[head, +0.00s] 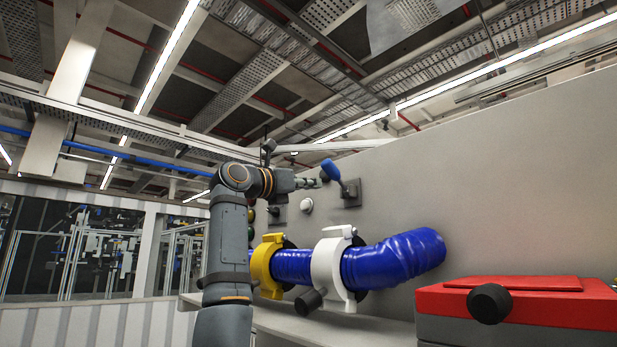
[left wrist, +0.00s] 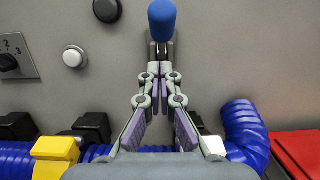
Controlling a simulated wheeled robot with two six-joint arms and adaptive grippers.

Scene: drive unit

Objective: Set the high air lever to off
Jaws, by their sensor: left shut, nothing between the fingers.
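The air lever has a blue handle (head: 331,169) on a dark mount (head: 349,193) fixed to the grey wall. In the head view the handle points up and to the left, away from the mount. In the left wrist view the blue handle (left wrist: 162,20) stands just beyond my fingertips. My left gripper (head: 314,183) is shut and empty, at the lower left of the handle. In the left wrist view its fingertips (left wrist: 161,52) meet just below the handle and hide the lever's lower part. I cannot tell whether they touch it. My right gripper is in neither view.
Below are a blue hose (head: 395,262), a yellow clamp (head: 266,266) and a white clamp (head: 330,269). A red-topped box (head: 540,304) stands at the lower right. A white round button (left wrist: 74,56), a black knob (left wrist: 107,10) and a numbered dial (left wrist: 9,62) are on the wall.

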